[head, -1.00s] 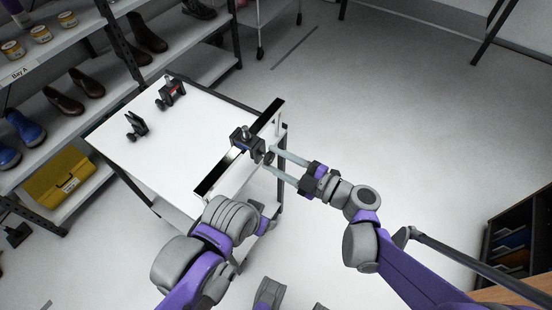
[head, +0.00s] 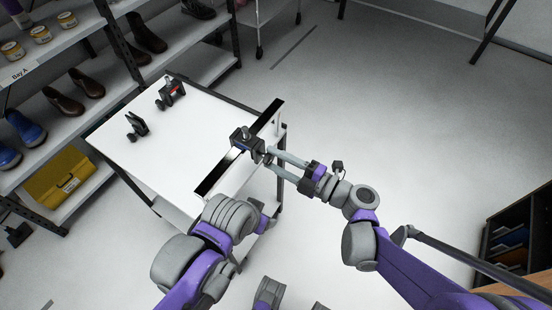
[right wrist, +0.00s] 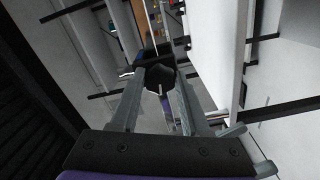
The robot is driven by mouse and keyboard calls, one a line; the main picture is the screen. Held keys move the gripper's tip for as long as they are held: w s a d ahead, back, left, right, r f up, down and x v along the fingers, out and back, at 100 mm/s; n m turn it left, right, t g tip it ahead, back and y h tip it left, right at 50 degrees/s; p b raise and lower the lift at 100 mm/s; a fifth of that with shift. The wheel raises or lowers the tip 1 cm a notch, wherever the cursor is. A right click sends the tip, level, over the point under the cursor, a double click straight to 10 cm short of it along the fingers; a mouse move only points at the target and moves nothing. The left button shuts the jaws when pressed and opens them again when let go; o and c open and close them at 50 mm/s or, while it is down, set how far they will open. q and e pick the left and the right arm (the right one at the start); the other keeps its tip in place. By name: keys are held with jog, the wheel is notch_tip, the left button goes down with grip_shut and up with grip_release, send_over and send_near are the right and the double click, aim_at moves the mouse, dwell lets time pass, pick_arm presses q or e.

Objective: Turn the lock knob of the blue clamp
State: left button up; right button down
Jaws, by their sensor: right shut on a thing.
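The blue clamp (head: 241,139), a mostly dark block with a little blue, sits on the black-topped rail (head: 212,181) along the table's right side. Its dark lock knob (right wrist: 160,76) is on the side facing my right arm. My right gripper (head: 269,156) reaches in from the right and is shut on the knob. In the right wrist view the fingertips (right wrist: 155,76) lie on both sides of the knob. The knob is mostly hidden in the head view. My left arm is folded in front of the table; its gripper does not show.
A clamp with a red part (head: 172,91) and a small dark clamp (head: 136,126) stand on the white table (head: 160,150). Shelves with shoes and a yellow case (head: 60,181) stand at the left. The floor to the right is open.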

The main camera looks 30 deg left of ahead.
jog(key=shift+c, duration=1.9)
grip_release()
jog(key=s+d, duration=0.1)
jog(key=d, duration=0.9)
jog(key=shift+d, duration=0.4)
